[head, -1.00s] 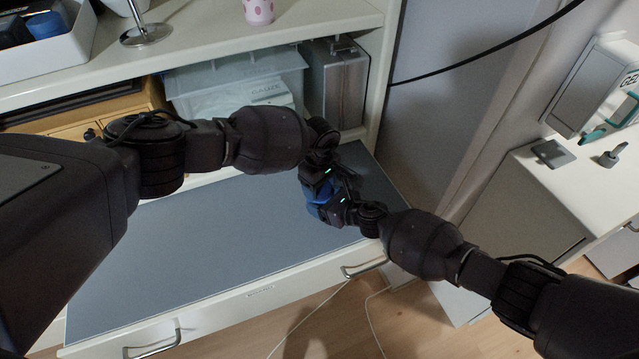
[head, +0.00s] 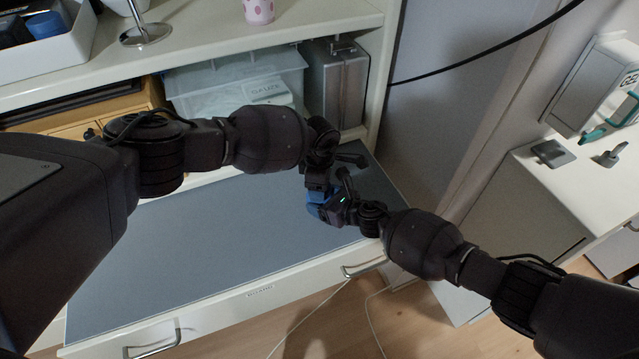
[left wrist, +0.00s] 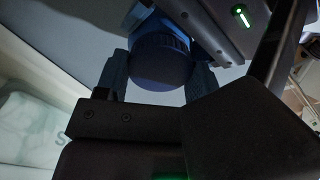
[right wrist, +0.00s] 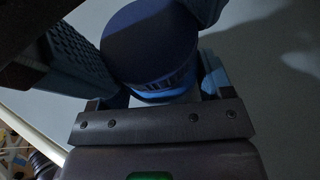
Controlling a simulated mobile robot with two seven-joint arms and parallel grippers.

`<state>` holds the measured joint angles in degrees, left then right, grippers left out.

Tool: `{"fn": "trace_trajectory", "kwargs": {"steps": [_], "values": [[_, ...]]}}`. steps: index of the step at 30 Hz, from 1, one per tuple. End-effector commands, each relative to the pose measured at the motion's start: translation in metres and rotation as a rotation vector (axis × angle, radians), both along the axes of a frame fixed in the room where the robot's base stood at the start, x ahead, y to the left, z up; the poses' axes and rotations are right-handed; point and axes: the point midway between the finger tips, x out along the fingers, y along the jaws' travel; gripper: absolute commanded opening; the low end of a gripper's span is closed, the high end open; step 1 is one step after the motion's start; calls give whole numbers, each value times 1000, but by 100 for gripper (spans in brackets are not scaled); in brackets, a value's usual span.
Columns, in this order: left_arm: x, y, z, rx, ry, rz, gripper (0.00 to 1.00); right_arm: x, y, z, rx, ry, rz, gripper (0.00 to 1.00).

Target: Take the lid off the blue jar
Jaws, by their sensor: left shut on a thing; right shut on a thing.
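The blue jar (head: 322,207) is between my two grippers, above the grey desk surface, mostly hidden by them in the head view. Its dark blue ridged lid (right wrist: 148,42) and lighter blue body (right wrist: 168,94) show in the right wrist view. My left gripper (head: 318,190) is shut on the lid, which also shows between its fingers in the left wrist view (left wrist: 160,62). My right gripper (head: 333,212) is shut on the jar's body. The lid sits on the body; I cannot tell whether any gap lies between them.
The grey desk surface (head: 200,250) below is bare. Behind it, a shelf holds a translucent bin (head: 235,75), a metal case (head: 337,85) and a wooden drawer box (head: 80,120). A white side table with a grey box (head: 595,85) stands at the right.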

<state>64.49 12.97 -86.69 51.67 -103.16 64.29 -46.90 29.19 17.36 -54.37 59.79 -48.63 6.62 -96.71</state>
Motion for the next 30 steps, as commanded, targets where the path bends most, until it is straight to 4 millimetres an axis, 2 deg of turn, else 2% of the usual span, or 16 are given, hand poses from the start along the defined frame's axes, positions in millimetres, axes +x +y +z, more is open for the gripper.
{"fn": "trace_trajectory", "kwargs": {"steps": [5,6,10,19,30], "values": [[0,0,0,0,-1,-1,34,0,0,0,-1,1,0,7],[0,0,0,0,-1,-2,67,0,0,0,-1,1,0,7],[0,0,0,0,-1,-2,87,0,0,0,-1,1,0,7],[0,0,3,0,-1,-4,88,0,0,0,0,1,0,7],[0,0,42,0,-1,-5,88,0,0,0,-1,1,0,7]]}}
